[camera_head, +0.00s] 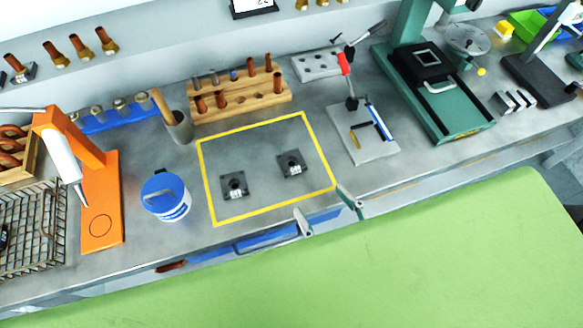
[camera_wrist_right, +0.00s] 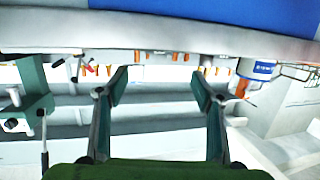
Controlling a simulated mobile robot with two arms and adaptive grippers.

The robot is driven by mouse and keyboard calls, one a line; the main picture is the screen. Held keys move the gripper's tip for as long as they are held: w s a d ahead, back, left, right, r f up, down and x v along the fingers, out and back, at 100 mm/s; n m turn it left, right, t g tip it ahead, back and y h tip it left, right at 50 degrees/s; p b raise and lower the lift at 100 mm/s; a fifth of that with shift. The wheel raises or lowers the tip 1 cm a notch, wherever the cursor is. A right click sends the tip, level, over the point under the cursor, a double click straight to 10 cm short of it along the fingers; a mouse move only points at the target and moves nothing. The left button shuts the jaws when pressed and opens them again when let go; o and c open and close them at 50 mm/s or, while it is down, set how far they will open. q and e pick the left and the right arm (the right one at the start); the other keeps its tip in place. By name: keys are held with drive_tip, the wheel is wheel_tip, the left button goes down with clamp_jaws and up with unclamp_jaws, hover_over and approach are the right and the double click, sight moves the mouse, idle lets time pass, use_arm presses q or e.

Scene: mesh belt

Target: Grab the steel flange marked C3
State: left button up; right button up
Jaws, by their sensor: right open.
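Two dark square steel flanges with raised round hubs lie flat on the grey bench inside a yellow outline (camera_head: 204,180). One flange (camera_head: 235,186) is on the left and the other flange (camera_head: 291,164) is to its right and a little farther back. Each has a small white label on its front; the marks are too small to read, so I cannot tell which is C3. My right gripper (camera_head: 325,211) is open and empty at the bench's front edge, apart from both flanges. Its spread fingers also show in the right wrist view (camera_wrist_right: 160,92), where no flange can be made out. My left gripper is not in view.
A blue-lidded tub (camera_head: 167,197) and an orange stand (camera_head: 101,195) are left of the outline. A wooden rack (camera_head: 240,97) stands behind it. A clamp fixture (camera_head: 366,140) and a green press (camera_head: 440,95) are to the right. Bare bench surrounds the flanges.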

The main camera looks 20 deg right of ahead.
drive_tip(key=shift+w+f+b, duration=0.3)
drive_tip(key=shift+f+b, duration=0.05)
drive_tip(key=shift+b, duration=0.2)
approach(288, 158)
drive_tip(key=shift+a+p, duration=0.2)
drive_tip(key=shift+p, duration=0.25)
drive_tip(key=shift+w+a+f, duration=0.1)
drive_tip(key=shift+w+f, duration=0.05)
drive_tip(key=shift+w, duration=0.3)
drive_tip(key=p+x, duration=0.2)
drive_tip(key=x, duration=0.2)
drive_tip(key=shift+w, duration=0.65)
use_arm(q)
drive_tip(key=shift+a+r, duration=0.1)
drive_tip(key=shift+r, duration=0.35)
use_arm(e)
drive_tip(key=c, duration=1.5)
